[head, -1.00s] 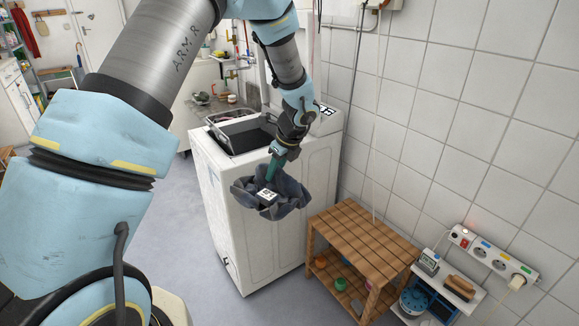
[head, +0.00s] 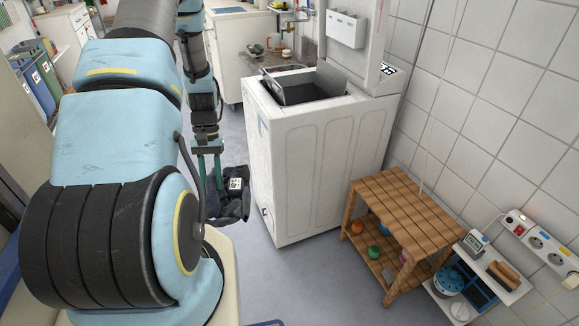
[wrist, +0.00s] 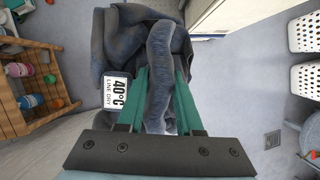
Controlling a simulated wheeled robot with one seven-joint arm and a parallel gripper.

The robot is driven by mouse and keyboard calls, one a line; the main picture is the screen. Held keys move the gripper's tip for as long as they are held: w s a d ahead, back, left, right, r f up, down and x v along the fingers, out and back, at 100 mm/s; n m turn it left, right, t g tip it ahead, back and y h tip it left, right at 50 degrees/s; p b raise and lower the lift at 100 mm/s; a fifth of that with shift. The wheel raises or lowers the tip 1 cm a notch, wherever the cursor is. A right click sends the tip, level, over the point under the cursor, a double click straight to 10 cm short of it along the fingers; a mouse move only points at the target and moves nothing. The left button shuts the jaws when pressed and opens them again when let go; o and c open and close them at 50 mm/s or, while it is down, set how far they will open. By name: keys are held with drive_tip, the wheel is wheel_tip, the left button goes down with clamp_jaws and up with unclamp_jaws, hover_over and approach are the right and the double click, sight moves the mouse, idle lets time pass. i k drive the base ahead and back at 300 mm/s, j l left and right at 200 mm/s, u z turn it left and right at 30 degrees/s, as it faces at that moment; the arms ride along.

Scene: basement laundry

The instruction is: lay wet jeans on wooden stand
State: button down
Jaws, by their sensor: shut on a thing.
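The wet jeans (head: 230,206) are a dark blue-grey bundle hanging from my gripper (head: 209,180), left of the washing machine in the head view. In the wrist view the jeans (wrist: 130,45) are pinched between the green fingers of my gripper (wrist: 160,90), with a fold standing up between them. A white care label (wrist: 117,92) reading 40°C lies at their side. The wooden stand (head: 405,213) is a slatted two-level table to the right, with a bare top. In the wrist view the stand (wrist: 28,100) shows at the left edge. The jeans are apart from it.
The white washing machine (head: 310,170), its top lid open, stands between my gripper and the stand. Small coloured items sit on the stand's lower shelf. A small shelf (head: 478,290) with a blue-topped tub is right of the stand. White baskets (wrist: 305,75) show in the wrist view.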

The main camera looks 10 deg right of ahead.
sight(407, 205)
drive_tip(key=l, duration=0.85)
drive_tip(key=k+l, duration=0.1)
drive_tip(key=l, duration=0.75)
drive_tip(key=i+l, duration=0.35)
drive_tip(key=i, duration=0.1)
